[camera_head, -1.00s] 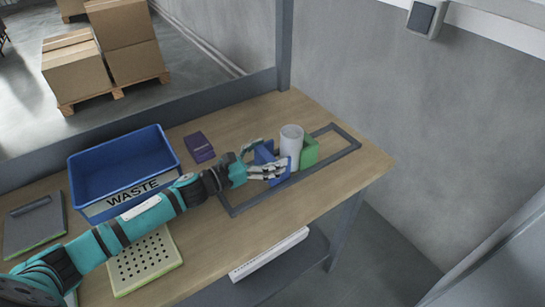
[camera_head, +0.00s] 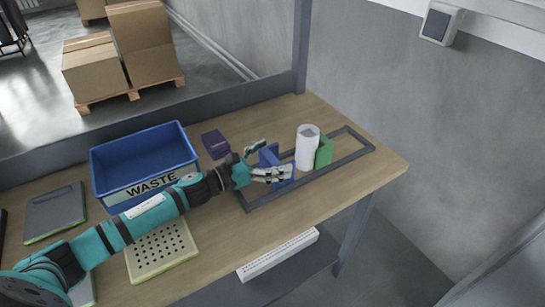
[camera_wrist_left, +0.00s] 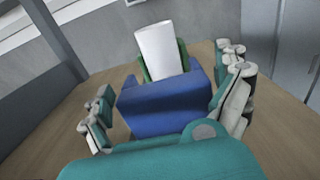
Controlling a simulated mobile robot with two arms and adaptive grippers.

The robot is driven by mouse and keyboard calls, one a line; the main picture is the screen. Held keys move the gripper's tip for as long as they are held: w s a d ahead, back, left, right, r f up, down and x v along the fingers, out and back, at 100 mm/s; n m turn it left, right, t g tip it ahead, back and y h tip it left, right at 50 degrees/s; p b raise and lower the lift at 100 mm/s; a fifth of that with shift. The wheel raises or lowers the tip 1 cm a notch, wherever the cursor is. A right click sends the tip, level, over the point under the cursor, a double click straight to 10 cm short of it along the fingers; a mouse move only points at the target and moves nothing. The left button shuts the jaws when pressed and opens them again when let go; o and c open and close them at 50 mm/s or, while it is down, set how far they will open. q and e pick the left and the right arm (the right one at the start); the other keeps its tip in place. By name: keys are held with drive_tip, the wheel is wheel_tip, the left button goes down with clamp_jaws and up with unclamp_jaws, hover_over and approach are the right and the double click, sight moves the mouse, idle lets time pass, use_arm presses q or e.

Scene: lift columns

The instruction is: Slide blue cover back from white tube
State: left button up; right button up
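The white tube (camera_head: 307,148) stands upright on the bench, with the green holder (camera_head: 324,152) against its right side. The blue cover (camera_head: 271,156) stands to the left of the tube, with a small gap between them. My left gripper (camera_head: 262,161) has its fingers on both sides of the blue cover. In the left wrist view the blue cover (camera_wrist_left: 165,105) lies between the fingers (camera_wrist_left: 168,104), and the white tube (camera_wrist_left: 161,50) rises behind it in front of the green holder (camera_wrist_left: 149,72). My right gripper is not in view.
A dark rectangular frame (camera_head: 352,133) on the bench surrounds the tube and holder. A blue WASTE bin (camera_head: 143,158), a purple box (camera_head: 215,144) and a perforated tray (camera_head: 160,250) stand left. Bare bench (camera_head: 330,190) lies right, before the edge.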

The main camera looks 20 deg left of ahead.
use_arm(q)
drive_tip(key=v, duration=1.2)
drive_tip(key=shift+a, duration=0.1)
idle(0.4)
